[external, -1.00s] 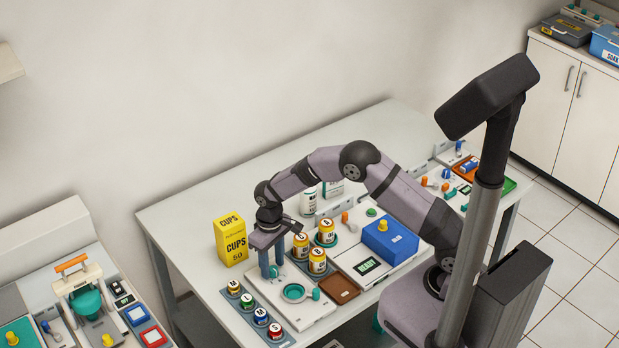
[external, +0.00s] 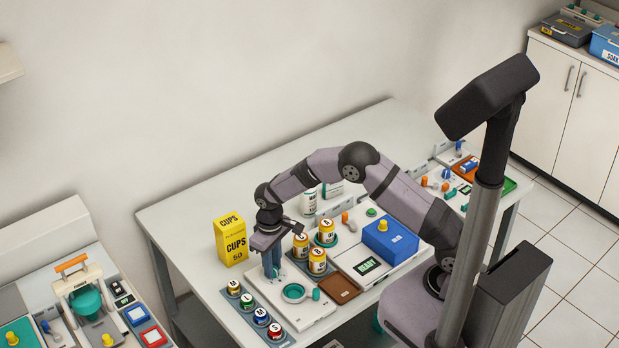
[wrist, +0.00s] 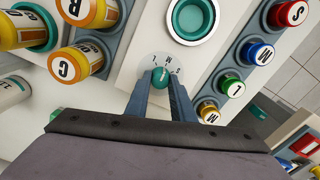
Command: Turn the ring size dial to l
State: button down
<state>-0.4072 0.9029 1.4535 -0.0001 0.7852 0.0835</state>
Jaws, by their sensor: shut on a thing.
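The ring size dial (wrist: 160,77) is a small teal knob on a white panel in the wrist view. Printed letters L, M and S (wrist: 167,62) arc around its far side, with L to the left and S to the right. My gripper (wrist: 160,92) has its two blue-grey fingers on either side of the knob, shut on it. It also shows over the panel in the external view (external: 272,272), where the fingers hide the dial. Which letter the knob points at is too small to tell. A teal ring (external: 293,292) lies flat on the same panel.
Several yellow bottles (external: 317,261) stand close beside the gripper. A tray of several coloured lettered caps (external: 247,301) lies on the other side. A yellow cups box (external: 231,242) stands behind. A display reading READY (external: 367,265) lies near a blue box (external: 390,240).

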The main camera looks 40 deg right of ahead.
jog(key=n+b, duration=0.1)
jog(key=n, duration=0.3)
jog(key=shift+n+b, duration=0.3)
jog(key=shift+n, duration=1.4)
jog(key=c, duration=1.5)
grip_release()
jog(key=shift+r+b, duration=1.05)
jog(key=shift+r, duration=2.65)
